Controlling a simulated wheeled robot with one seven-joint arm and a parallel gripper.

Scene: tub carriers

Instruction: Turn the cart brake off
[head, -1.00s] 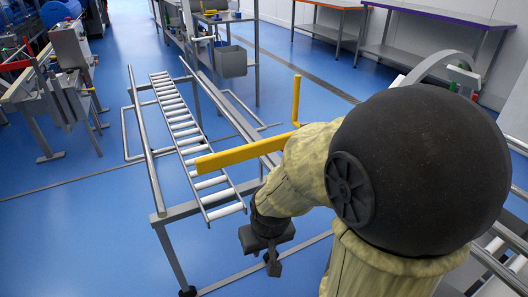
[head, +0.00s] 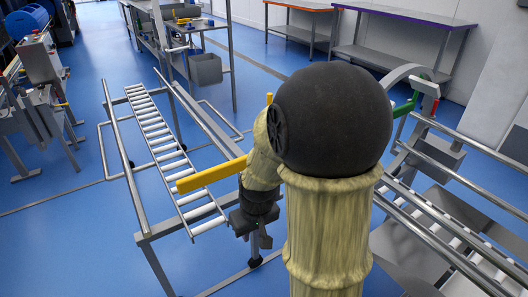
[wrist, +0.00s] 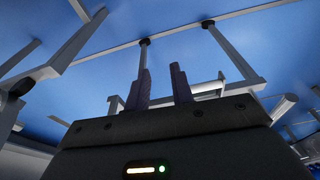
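My gripper (head: 254,240) hangs low beside the near end of the roller frame with casters (head: 147,236), pointing down. In the wrist view my gripper (wrist: 160,70) has two dark fingers apart with nothing between them. A yellow bar (head: 212,174) lies across the frame's near end, partly behind my arm. At the right, a green lever (head: 402,108) stands by a grey curved guide (head: 400,72) with a small red part, above a second roller frame (head: 441,221). I cannot tell which part is the cart brake. My arm hides the middle.
A grey bin (head: 206,69) hangs at a workbench at the back. Tables with orange (head: 300,5) and purple (head: 405,16) edges stand along the wall. Machines stand at the left. Blue floor (head: 70,225) is clear left of the roller frame.

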